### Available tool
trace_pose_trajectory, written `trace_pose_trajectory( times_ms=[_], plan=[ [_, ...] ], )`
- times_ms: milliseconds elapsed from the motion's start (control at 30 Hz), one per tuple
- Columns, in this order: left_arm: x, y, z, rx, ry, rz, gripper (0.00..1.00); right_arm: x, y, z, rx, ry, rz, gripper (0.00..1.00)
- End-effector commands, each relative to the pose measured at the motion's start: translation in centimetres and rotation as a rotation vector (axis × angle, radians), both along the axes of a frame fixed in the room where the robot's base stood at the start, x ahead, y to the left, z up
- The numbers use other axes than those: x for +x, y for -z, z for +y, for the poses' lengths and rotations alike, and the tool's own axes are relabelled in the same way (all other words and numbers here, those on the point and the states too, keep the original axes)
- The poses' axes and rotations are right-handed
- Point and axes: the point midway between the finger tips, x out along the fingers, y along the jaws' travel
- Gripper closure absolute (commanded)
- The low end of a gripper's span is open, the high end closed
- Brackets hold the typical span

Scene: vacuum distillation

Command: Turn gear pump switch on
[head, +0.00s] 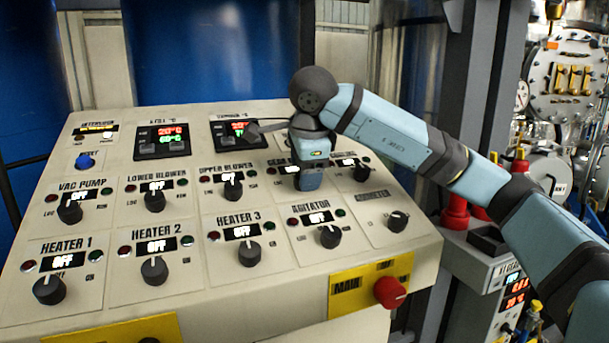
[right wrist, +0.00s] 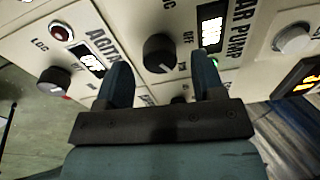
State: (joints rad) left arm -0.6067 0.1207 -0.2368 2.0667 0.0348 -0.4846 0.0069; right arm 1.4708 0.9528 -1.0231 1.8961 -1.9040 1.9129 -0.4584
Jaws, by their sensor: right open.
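The gear pump switch is a round black knob (right wrist: 160,50) on the sloped cream panel (head: 180,230). My right gripper (head: 308,184) is open, with one finger on each side of the knob; contact cannot be told. It also shows in the right wrist view (right wrist: 160,68). In the head view the gripper hides the knob and part of its label. My left gripper is not in view.
The agitator knob (head: 330,236) is just below the gripper, the upper blower knob (head: 232,187) to its left, another knob (head: 362,172) to its right. A red main knob (head: 390,292) sits on a yellow plate at the panel's lower right. Blue drums (head: 215,50) stand behind.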

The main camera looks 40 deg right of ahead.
Motion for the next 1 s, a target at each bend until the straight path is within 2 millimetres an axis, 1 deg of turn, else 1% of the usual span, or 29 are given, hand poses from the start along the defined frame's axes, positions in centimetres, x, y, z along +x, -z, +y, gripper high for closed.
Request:
trace_pose_trajectory(
  times_ms=[33,167,200,300,400,500,633,1000],
  plan=[
    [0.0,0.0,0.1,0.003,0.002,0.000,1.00,-0.4,-1.2,0.2,0.000,-0.002,-0.005,0.38],
    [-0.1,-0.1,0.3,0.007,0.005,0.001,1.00,-1.5,-4.0,0.7,0.000,-0.002,-0.006,0.38],
    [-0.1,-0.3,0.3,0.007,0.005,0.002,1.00,-1.9,-5.1,0.9,-0.001,-0.001,-0.007,0.38],
    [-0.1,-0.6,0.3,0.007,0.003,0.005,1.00,-2.7,-7.3,1.2,-0.001,-0.002,-0.007,0.38],
    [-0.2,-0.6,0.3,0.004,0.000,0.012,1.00,-3.4,-8.8,1.5,-0.001,0.000,-0.006,0.38],
    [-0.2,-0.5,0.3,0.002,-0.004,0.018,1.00,-3.9,-9.9,1.7,-0.001,-0.001,-0.005,0.38],
    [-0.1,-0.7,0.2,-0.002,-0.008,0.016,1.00,-4.3,-10.7,1.9,0.000,0.000,-0.003,0.38],
    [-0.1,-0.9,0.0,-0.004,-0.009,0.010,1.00,-4.4,-11.0,2.0,0.001,0.000,-0.002,0.38]
  ],
)
